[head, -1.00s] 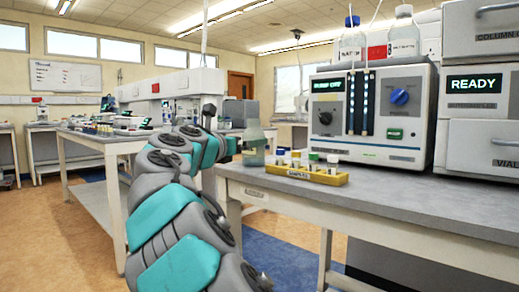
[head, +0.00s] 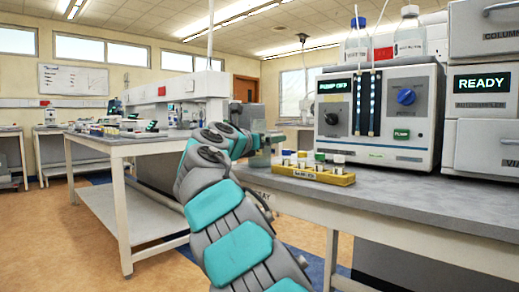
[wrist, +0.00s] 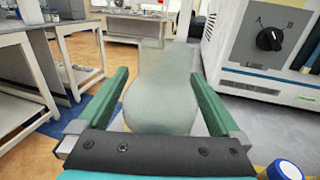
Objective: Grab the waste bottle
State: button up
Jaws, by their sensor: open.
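A pale, grey-green translucent bottle, apparently the waste bottle (wrist: 158,95), stands upright in the wrist view with its neck pointing away from me. No label on it can be read. In the head view, the bottle (head: 261,157) is at the left end of the near bench, partly behind my arm. My gripper (wrist: 160,74) is open, with one green finger on each side of the bottle. A gap seems to show between each finger and the bottle; I cannot tell whether either touches.
A yellow sample rack (head: 313,174) with capped vials sits just right of the bottle. The pump unit (head: 376,112) stands behind it, with two bottles (head: 357,42) on top. A stacked instrument (head: 482,85) is further right. The bench front (head: 400,215) is clear.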

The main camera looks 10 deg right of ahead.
jog(key=c, duration=1.3)
jog(key=shift+o, duration=0.2)
